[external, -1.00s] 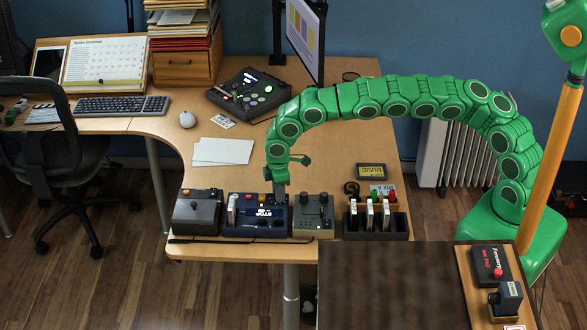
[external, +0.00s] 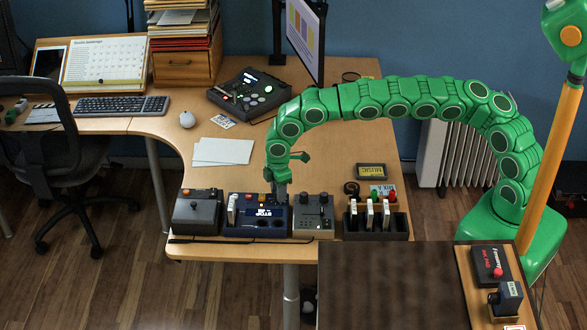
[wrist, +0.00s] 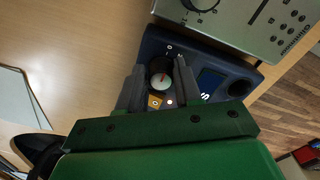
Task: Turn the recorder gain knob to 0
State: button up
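The recorder is the dark blue device (external: 243,226) at the desk's front edge, with a lit display and several buttons. It also shows in the wrist view (wrist: 225,66), with an orange button beside the knob. The gain knob (wrist: 161,79) is round and dark with a grey top and a red pointer line; small white marks lie around it. In the external view my gripper hides the knob. My gripper (wrist: 160,72) points down over the recorder, with one grey finger close against each side of the knob and no clear gap.
A dark grey device (external: 197,213) stands left of the recorder and a grey-green mixer (external: 314,216) right of it. A black rack (external: 376,225) with cartridges is further right. White papers (external: 223,151) lie behind; bare desk surrounds them.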

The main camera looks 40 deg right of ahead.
jog(key=o, duration=0.3)
jog(key=shift+s+r, duration=0.1)
jog(key=shift+r, duration=3.85)
